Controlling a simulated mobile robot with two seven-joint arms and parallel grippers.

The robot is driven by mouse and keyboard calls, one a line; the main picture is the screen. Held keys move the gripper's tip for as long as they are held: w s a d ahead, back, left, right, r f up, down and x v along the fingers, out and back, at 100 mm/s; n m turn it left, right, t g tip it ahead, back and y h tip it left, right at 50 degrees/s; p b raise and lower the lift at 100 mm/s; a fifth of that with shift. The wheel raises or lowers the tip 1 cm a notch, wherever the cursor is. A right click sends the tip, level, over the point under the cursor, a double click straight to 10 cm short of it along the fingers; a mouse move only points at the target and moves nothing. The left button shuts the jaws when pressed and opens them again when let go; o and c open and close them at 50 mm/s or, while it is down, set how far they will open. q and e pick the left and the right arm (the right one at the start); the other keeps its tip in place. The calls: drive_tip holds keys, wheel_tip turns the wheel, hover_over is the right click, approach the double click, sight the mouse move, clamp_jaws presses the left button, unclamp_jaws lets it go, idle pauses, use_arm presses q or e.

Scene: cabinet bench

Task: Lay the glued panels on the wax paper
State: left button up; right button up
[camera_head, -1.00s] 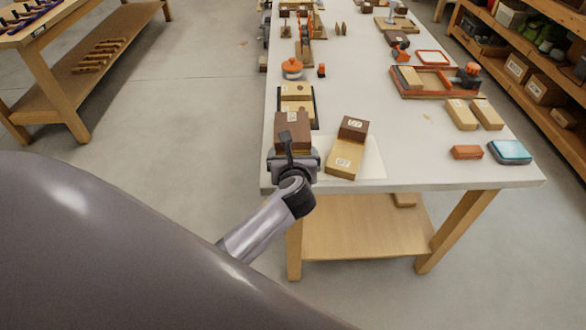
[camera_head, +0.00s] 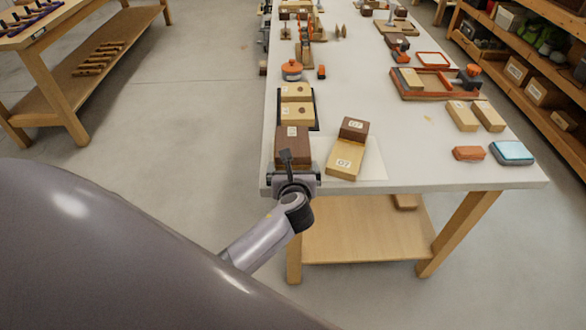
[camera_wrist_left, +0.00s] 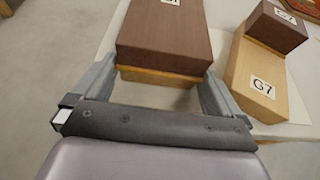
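A dark brown panel (camera_head: 292,142) on a pale wood layer (camera_wrist_left: 160,77) forms a stack at the near left of the bench. My right gripper is not in view.
Two pale panels (camera_head: 297,110) lie in a dark holder beyond the stack. An orange-lidded pot (camera_head: 292,70) stands behind them. An orange block (camera_head: 468,153), a blue-topped box (camera_head: 511,152) and pale blocks (camera_head: 462,116) sit at the right. The bench middle (camera_head: 350,85) is mostly clear.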

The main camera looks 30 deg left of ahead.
use_arm(q)
drive_tip(key=shift+r, duration=0.15)
drive_tip(key=v, duration=0.7)
drive_tip(key=s+d+f+n+h, duration=0.2)
drive_tip(key=s+f+n+h, duration=0.2)
drive_tip(key=s+n, duration=0.5)
drive_tip(key=s+d+f+n+h, duration=0.2)
drive_tip(key=s+f+n+h, duration=0.3)
drive_tip(key=n, duration=1.3)
drive_tip(key=shift+s+d+f+n+g+p, duration=0.15)
drive_tip(key=shift+s+f+n+g+p, duration=0.25)
drive_tip(key=shift+s, duration=2)
drive_tip(key=shift+r, duration=0.1)
